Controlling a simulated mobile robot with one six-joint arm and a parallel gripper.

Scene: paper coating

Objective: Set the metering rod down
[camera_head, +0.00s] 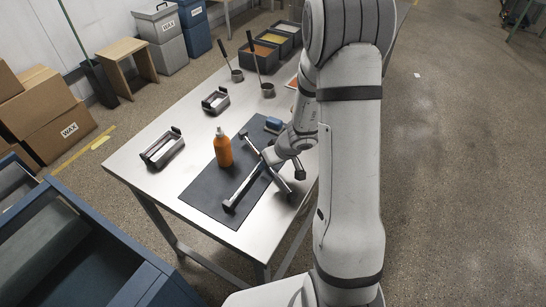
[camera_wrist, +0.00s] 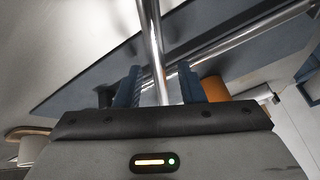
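A shiny metering rod (camera_head: 247,187) with a dark near end lies across or just above the dark mat (camera_head: 200,192). I cannot tell if it touches the mat. My gripper (camera_head: 278,167) is low over the mat at the rod's far end, partly hidden by my arm. In the wrist view a bright bar (camera_wrist: 152,45) runs between the two blue fingers of my gripper (camera_wrist: 158,85). A gap shows between the bar and each finger, so the gripper looks open around it. A second shiny bar (camera_wrist: 255,27) crosses diagonally behind.
An orange bottle (camera_head: 222,148) stands on the mat left of the gripper. A blue block (camera_head: 274,124) lies behind. Two metal frames (camera_head: 162,149) (camera_head: 216,101) sit on the table's left side. Trays (camera_head: 264,56) stand at the back.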

